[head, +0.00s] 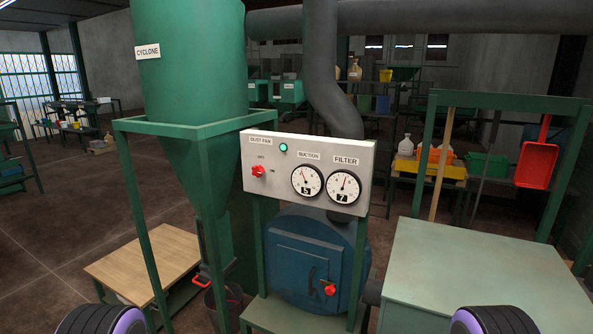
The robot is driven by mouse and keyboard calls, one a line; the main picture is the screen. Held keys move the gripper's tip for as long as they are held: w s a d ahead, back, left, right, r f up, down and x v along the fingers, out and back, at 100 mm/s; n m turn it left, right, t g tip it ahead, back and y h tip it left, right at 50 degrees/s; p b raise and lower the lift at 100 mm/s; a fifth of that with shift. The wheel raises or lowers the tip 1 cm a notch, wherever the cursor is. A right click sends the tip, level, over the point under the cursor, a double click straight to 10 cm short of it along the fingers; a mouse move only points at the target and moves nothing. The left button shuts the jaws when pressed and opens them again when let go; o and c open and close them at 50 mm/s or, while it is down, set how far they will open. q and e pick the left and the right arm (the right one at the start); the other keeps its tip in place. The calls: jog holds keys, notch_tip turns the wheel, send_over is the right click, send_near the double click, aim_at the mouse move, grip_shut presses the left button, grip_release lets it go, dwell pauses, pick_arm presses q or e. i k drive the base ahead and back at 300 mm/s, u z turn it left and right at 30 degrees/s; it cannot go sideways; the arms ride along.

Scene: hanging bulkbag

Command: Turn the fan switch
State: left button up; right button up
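The fan switch (259,171) is a small red knob on the left part of a light grey control panel (325,148). A label above it seems to read DUST FAN. Small marks, seemingly OFF and ON, sit above and to the right of the knob; which one it points at is too small to tell. A green lamp (283,147) to the upper right of the knob looks lit. Neither gripper is in view; only black, purple-ringed parts of my arms show at the bottom edge, well below the panel.
Two dials, suction (307,181) and filter (343,187), sit right of the knob. A green cyclone (192,65) stands left of the panel. Below is a blue drum (300,250) with a red handle. A low wooden bench (150,262) and a grey-green table (480,275) flank it.

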aim_at(257, 170)
jog(key=k, duration=0.5)
jog(key=u, duration=1.35)
jog(key=i, duration=1.25)
jog(key=z, duration=2.15)
